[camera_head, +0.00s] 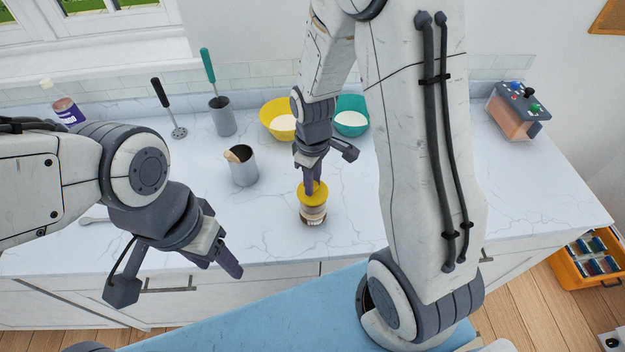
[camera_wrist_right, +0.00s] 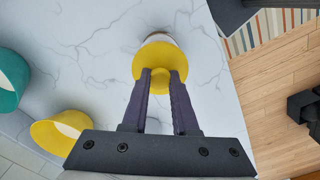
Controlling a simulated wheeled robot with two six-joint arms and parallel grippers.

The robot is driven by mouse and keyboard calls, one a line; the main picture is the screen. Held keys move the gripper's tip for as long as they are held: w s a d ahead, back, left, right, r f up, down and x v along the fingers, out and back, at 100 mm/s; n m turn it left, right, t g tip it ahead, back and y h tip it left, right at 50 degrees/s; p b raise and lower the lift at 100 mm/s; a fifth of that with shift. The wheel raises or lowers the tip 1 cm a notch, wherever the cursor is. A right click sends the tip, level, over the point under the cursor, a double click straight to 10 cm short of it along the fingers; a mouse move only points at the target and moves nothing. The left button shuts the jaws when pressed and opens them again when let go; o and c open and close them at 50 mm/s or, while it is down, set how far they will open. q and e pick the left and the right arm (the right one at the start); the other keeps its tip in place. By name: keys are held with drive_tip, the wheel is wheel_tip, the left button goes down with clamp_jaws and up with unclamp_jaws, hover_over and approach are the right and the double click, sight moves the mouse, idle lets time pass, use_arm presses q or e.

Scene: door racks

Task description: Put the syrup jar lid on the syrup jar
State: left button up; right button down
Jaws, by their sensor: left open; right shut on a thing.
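The yellow syrup jar lid (camera_head: 312,194) is held by its knob in my right gripper (camera_head: 313,182), which is shut on it. In the right wrist view the round lid (camera_wrist_right: 150,55) shows in front of my right fingertips (camera_wrist_right: 160,76). The syrup jar (camera_head: 313,214), a small pale and brown jar, stands upright on the counter directly below the lid. In the right wrist view the lid covers most of the jar (camera_wrist_right: 160,36). I cannot tell whether the lid rests on the rim. My left gripper (camera_head: 228,262) is open and empty near the counter's front edge.
A grey cup (camera_head: 244,172) with a wooden-handled tool stands left of the jar. A device with a joystick (camera_head: 515,112) is at right. Counter right of the jar looks clear.

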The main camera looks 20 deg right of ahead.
drive_tip(key=c, duration=0.7)
unclamp_jaws()
drive_tip(key=shift+r, duration=0.15)
drive_tip(key=shift+r+p, duration=0.35)
wheel_tip(320, 180, up, 12)
drive_tip(key=f+b, duration=0.1)
drive_tip(key=shift+y, duration=0.5)
drive_tip(key=s+a, duration=0.4)
drive_tip(key=s, duration=0.2)
drive_tip(key=s+a+r, duration=0.1)
drive_tip(key=s+a, duration=0.3)
drive_tip(key=s, duration=0.2)
drive_tip(key=s+a, duration=0.4)
drive_tip(key=s, duration=0.2)
drive_tip(key=shift+a+r, duration=0.15)
drive_tip(key=shift+a, duration=0.05)
